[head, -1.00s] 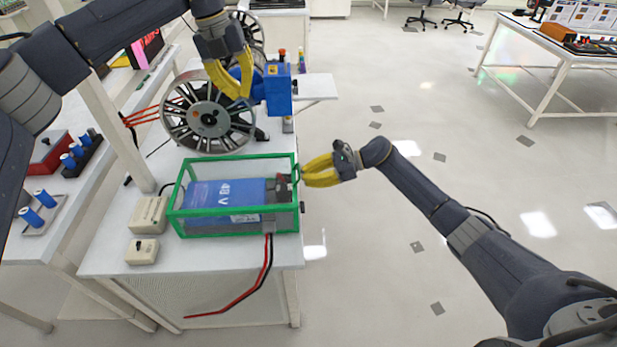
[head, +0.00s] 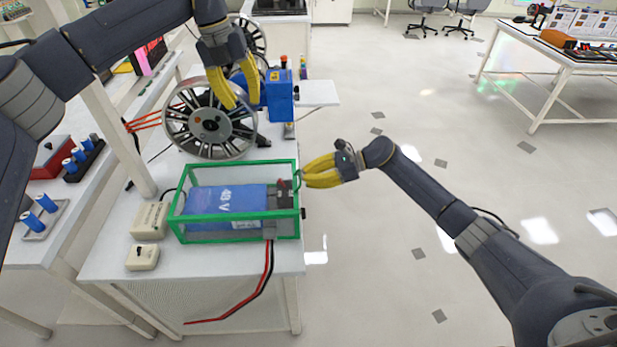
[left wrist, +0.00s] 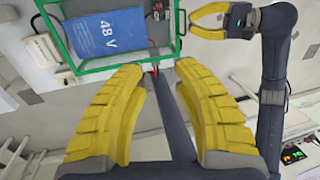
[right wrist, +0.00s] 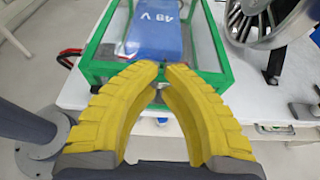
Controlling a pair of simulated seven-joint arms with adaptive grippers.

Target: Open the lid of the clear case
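The clear case (head: 240,241) is a see-through box with green edges on the near bench; its lid looks closed. A blue 48 V battery (head: 225,199) lies inside; it also shows in the left wrist view (left wrist: 106,36). My right gripper (head: 304,178) is at the case's right side, its tips close together beside a thin green piece at the edge. In the right wrist view the tips (right wrist: 161,66) nearly meet before the green rim; whether they grip it is hidden. My left gripper (head: 242,103) is open and empty, above the case's level near the spoked wheel.
A spoked wheel (head: 185,134) and a blue machine (head: 281,97) stand behind the case. Two beige boxes (head: 149,220) (head: 143,257) sit at its left. Red and black cables (head: 262,283) hang off the bench front. The floor at right is open.

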